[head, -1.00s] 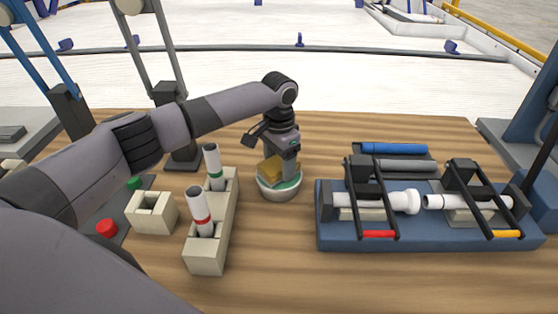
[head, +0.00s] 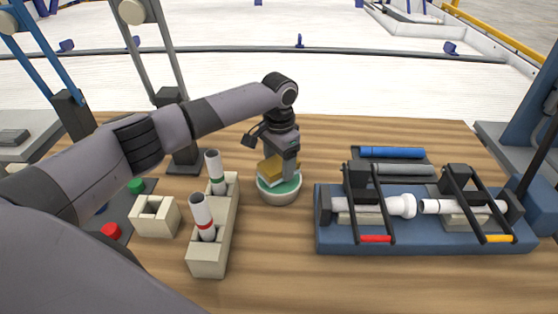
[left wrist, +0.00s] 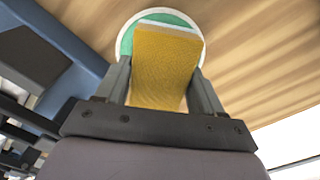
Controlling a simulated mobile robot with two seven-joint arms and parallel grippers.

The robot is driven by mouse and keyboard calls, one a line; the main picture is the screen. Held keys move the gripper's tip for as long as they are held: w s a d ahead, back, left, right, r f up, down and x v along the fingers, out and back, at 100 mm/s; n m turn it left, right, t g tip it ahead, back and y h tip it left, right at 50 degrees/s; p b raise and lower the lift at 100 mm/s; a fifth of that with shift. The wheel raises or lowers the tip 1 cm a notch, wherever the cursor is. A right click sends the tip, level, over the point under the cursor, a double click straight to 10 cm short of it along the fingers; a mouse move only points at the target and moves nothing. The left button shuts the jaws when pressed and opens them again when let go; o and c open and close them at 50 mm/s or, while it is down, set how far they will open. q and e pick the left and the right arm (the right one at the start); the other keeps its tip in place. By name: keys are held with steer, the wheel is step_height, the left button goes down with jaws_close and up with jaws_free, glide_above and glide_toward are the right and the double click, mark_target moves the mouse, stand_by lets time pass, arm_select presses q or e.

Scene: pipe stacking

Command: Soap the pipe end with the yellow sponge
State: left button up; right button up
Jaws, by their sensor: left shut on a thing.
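My left gripper (head: 284,170) is shut on the yellow sponge (head: 266,168) and holds it down in a white bowl (head: 279,197) with green contents. In the left wrist view the yellow sponge (left wrist: 165,65) sits between the two fingers of my left gripper (left wrist: 163,85), over the bowl's green inside (left wrist: 126,42). Two white pipes lie in a blue fixture at the right: a left pipe (head: 385,206) with a wider socket end, and a right pipe (head: 455,206). Their facing ends are a small gap apart. My right gripper is not in view.
The blue fixture (head: 420,241) has two black clamp frames with red (head: 375,239) and orange (head: 499,239) handles. Blue (head: 392,153) and grey (head: 403,169) rods lie behind it. A beige holder (head: 207,263) with two white markers stands left of the bowl. Bare table lies between bowl and fixture.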

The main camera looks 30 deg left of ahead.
mark_target(280, 164)
arm_select(q)
steer(key=shift+r+p, duration=0.45)
steer(key=shift+r, duration=2.1)
steer(key=shift+s+d+r, duration=0.35)
steer(key=shift+r, duration=0.05)
steer(key=s+d+r+n, duration=0.1)
steer(key=s+d+n, duration=0.1)
steer(key=s, duration=0.5)
steer(key=s+d+r+n, duration=0.1)
steer(key=s+d+n, duration=0.2)
steer(key=s, duration=0.3)
steer(key=shift+s+d+r, duration=0.15)
steer(key=shift+s, duration=0.2)
steer(key=shift+d, duration=0.1)
